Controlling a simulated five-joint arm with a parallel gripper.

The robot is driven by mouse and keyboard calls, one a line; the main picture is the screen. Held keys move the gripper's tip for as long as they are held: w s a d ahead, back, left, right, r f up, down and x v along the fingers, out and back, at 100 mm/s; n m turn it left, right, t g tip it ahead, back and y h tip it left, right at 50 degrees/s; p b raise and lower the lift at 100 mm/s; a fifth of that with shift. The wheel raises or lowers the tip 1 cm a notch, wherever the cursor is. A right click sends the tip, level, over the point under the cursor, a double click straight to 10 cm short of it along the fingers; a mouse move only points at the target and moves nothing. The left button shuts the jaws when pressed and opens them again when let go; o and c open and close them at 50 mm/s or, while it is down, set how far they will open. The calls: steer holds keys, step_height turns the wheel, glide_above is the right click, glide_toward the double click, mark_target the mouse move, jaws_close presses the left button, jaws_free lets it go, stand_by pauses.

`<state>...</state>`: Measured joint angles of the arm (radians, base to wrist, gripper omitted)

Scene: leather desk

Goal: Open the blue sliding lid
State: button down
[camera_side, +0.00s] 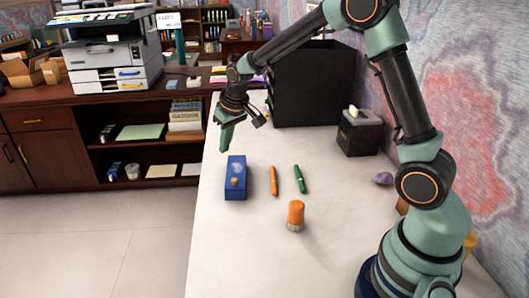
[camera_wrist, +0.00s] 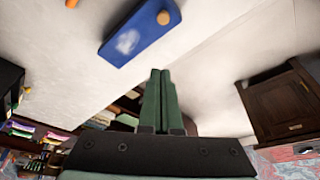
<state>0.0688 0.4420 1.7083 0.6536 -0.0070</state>
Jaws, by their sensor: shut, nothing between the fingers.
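A blue box with a blue lid (camera_side: 236,172) lies on the pale desk top. The lid carries a small orange-tan knob (camera_side: 235,183) at its near end and a whitish patch. In the wrist view the blue lid (camera_wrist: 145,32) is at the top, with its round orange knob (camera_wrist: 163,18) at the right end. I cannot tell whether the lid has slid at all. My gripper (camera_side: 224,150) is above the desk's left side, behind and slightly left of the box, pointing down and apart from it. In the wrist view its green fingers (camera_wrist: 158,75) are together and hold nothing.
An orange marker (camera_side: 273,181) and a green marker (camera_side: 300,179) lie right of the box. An orange-capped cylinder (camera_side: 296,215) stands nearer. A large black bin (camera_side: 310,90), a dark grey box (camera_side: 360,133) and a purple stone (camera_side: 383,178) stand farther right. The desk's left edge is close to the box.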

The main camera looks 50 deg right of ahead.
mark_target(227, 181)
steer(key=x, duration=0.9)
steer(key=shift+f, duration=0.1)
steer(key=shift+s+a, duration=0.15)
steer(key=shift+s, duration=1.85)
steer(key=shift+y, duration=0.4)
steer(key=s+a, duration=0.8)
steer(key=a, duration=0.1)
steer(key=shift+s+a, duration=0.15)
